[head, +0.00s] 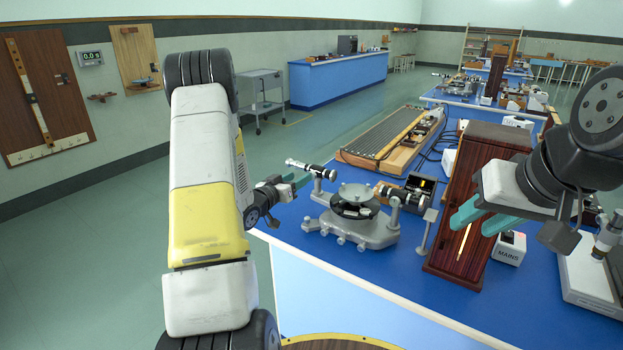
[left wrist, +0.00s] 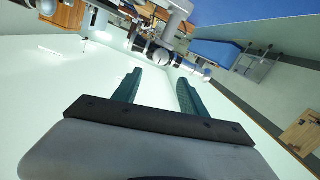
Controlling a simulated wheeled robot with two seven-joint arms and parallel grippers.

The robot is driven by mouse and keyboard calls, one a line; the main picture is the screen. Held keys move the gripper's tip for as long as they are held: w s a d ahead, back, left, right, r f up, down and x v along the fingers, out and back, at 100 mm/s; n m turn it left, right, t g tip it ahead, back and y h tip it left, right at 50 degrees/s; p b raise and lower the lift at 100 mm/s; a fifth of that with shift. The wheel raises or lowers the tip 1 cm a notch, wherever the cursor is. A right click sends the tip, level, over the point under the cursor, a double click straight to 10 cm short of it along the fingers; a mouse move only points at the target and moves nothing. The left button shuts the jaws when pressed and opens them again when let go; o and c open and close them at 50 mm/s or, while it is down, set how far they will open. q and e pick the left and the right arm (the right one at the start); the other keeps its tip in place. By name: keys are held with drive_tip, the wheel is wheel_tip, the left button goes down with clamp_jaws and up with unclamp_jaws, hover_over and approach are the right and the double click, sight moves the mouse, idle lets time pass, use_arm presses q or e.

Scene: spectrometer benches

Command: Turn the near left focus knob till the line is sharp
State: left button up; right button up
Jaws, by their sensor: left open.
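The spectrometer (head: 355,228) stands on the near left of the blue bench, with a grey base and a round table on top. Its left tube (head: 312,168), silver and black, points out toward the bench's left edge. Its right tube (head: 402,195) is dark with a light end. A focus knob is too small to make out surely. My left gripper (head: 298,182) is beside the left tube, apparently apart from it. In the left wrist view its fingers (left wrist: 158,78) are open and empty, with a tube (left wrist: 168,56) beyond them. My right gripper (head: 470,226) is open and empty.
A dark wooden case (head: 474,205) stands right of the spectrometer, beside my right gripper. A MAINS box (head: 509,248) is right of it. A long ribbed apparatus (head: 392,140) lies behind. The bench's front strip (head: 390,268) is clear.

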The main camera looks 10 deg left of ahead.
use_arm(q)
drive_tip(key=w+d+f+h, duration=0.1)
drive_tip(key=w+d+f, duration=0.1)
drive_tip(key=w, duration=0.3)
drive_tip(key=shift+w+f+t, duration=0.15)
drive_tip(key=shift+w+t, duration=0.1)
drive_tip(key=shift+t, duration=0.15)
drive_tip(key=shift+d, duration=0.1)
clamp_jaws()
